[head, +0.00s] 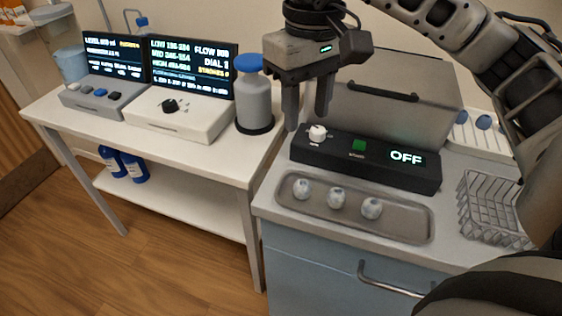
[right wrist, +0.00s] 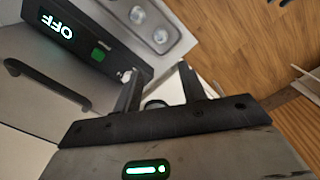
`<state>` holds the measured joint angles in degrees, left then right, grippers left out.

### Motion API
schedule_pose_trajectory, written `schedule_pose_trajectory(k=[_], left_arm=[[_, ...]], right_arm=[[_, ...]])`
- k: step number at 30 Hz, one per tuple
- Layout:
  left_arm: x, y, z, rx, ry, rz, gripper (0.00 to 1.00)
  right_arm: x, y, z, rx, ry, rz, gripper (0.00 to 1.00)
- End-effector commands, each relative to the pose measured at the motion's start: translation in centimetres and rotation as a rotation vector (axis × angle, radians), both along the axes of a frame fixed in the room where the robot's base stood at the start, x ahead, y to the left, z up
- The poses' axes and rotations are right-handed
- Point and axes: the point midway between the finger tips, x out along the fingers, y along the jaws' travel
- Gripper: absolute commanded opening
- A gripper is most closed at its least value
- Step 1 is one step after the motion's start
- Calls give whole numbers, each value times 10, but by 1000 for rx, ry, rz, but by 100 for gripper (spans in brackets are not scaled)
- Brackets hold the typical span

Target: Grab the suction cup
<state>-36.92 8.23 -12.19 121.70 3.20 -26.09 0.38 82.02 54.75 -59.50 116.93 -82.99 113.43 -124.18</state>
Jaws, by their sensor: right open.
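Three small, pale, rounded pieces that look like the suction cups, the left one (head: 303,188), the middle one (head: 336,197) and the right one (head: 371,208), sit in a row in a shallow grey tray (head: 408,225) on the cabinet top. Two of them show at the top of the right wrist view, one (right wrist: 137,14) and another (right wrist: 160,37). My right gripper (head: 308,110) is open and empty, pointing down above and behind the tray, close to the left end of the black control panel. It also shows in the right wrist view (right wrist: 160,88). My left gripper is not in view.
The black panel (head: 330,161) reads OFF and has a white knob (head: 318,134) and green button. A grey box (head: 395,88) with a handle stands behind. A wire basket (head: 490,210) is right of the tray. A blue-capped bottle (head: 254,95) stands on the left table.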

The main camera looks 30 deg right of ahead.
Motion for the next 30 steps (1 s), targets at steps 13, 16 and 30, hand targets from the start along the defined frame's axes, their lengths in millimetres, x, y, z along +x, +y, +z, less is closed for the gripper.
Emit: schedule_pose_trajectory(k=[13,16,30], left_arm=[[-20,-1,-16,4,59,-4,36],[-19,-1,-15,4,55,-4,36],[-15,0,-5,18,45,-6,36]], right_arm=[[-2,0,-85,-1,4,2,41],[-1,0,-97,-1,3,2,41],[1,0,-148,1,3,2,41]])
